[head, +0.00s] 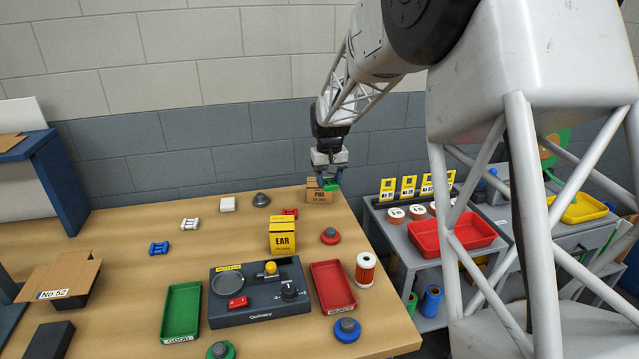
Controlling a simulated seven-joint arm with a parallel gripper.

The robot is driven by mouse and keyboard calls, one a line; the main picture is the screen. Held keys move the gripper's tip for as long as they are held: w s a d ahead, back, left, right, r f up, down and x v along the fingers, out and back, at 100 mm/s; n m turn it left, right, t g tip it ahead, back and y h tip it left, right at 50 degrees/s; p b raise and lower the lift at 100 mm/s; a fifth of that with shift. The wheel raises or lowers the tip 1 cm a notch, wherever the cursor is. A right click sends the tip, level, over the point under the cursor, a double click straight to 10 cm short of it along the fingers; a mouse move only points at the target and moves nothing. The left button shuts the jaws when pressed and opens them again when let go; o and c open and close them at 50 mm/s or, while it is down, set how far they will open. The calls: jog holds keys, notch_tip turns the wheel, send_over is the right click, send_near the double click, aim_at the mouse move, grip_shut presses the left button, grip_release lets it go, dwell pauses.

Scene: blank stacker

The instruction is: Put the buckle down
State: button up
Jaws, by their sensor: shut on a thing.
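My gripper (325,172) is at the far right part of the wooden table, pointing down. It is shut on a small green buckle (331,185). The buckle shows in front of a brown cardboard box (319,197) at the table's back edge; I cannot tell whether it touches the box. Similar small pieces lie on the table: a blue one (158,248), a white one (190,223) and a red one (290,213) partly behind the yellow box.
The wooden table (120,295) has free room at the back left. A yellow EAR box (283,241), a grey device (250,319), a green GOOD tray (181,338), a red REJECT tray (354,309) and a red knob (330,237) stand nearer. A red bin (470,249) is on the side bench.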

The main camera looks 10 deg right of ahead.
jog(key=shift+f, duration=1.2)
jog(key=shift+w, duration=0.1)
jog(key=w, duration=0.5)
jog(key=w+f, duration=0.1)
jog(key=w, duration=0.4)
jog(key=w+d, duration=0.1)
jog(key=w, duration=0.4)
jog(key=shift+w+f, duration=0.25)
jog(key=shift+w, duration=0.15)
jog(key=shift+f, duration=1.7)
jog(key=shift+f, duration=0.15)
jog(key=o, duration=0.9)
